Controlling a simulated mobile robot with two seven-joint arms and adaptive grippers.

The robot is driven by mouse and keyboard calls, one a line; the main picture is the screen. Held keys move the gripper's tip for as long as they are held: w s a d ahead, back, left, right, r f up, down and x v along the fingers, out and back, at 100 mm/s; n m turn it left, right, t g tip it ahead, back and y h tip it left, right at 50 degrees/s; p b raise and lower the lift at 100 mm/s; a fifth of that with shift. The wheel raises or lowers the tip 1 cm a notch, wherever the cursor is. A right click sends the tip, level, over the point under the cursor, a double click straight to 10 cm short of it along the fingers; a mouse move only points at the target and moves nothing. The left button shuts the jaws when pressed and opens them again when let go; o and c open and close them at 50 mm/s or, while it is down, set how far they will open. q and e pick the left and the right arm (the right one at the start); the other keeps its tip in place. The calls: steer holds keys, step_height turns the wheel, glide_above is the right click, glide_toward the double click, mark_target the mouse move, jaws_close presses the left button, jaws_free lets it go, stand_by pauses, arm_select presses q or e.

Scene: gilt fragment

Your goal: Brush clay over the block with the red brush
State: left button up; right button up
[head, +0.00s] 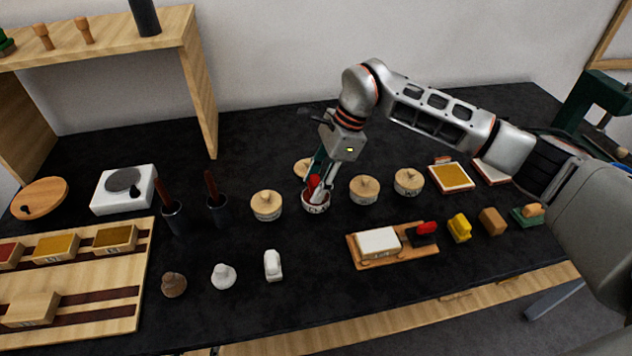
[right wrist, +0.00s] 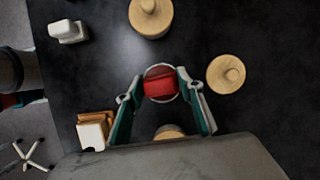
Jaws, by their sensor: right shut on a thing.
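My right gripper (head: 318,182) is shut on the red brush (head: 313,182), holding it down at the mouth of a small open jar (head: 317,207). In the right wrist view the red brush (right wrist: 161,88) sits between the two fingers over the jar's round mouth; its bristles and the jar's contents are hidden. The white block (head: 378,241) lies on a wooden board (head: 398,258) at the front right, apart from the gripper. Its pale end also shows in the right wrist view (right wrist: 91,135). My left gripper is in neither view.
Lidded jars stand left (head: 266,205) and right (head: 364,190) of the open jar; a loose lid (head: 302,168) lies behind it. A black item with a red top (head: 426,229) and a yellow piece (head: 459,227) stand right of the block. The counter before the open jar is clear.

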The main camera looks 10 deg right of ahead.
mark_target(316, 179)
steer(key=shift+f, duration=0.5)
stand_by(0.9)
stand_by(0.4)
steer(key=shift+r, duration=0.7)
steer(key=shift+r+p, duration=1.85)
steer(key=shift+r, duration=1.05)
